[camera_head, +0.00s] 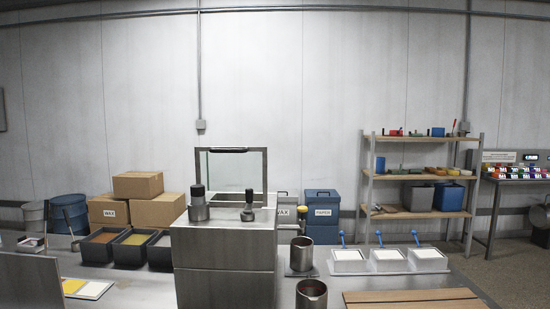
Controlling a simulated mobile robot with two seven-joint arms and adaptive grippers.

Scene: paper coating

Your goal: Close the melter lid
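The melter (223,258) is a grey metal box on the bench in the middle of the view. Its lid (232,171) is a framed clear panel that stands upright at the back of the box, so the melter is open. A dark handle (229,150) runs along the lid's top edge. The front of the box partly hides the opening. A metal cylinder with a dark top (199,204) and a dark knobbed tool (248,206) stand on the melter's top, in front of the lid. Neither of my grippers is in view.
Dark trays (101,245) sit left of the melter, with wax boxes (138,185) behind. Right are a metal pot (301,255), a nearer pot with red contents (311,294), white pads (388,260) and a wooden board (415,299). Shelves (420,175) stand at the back right.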

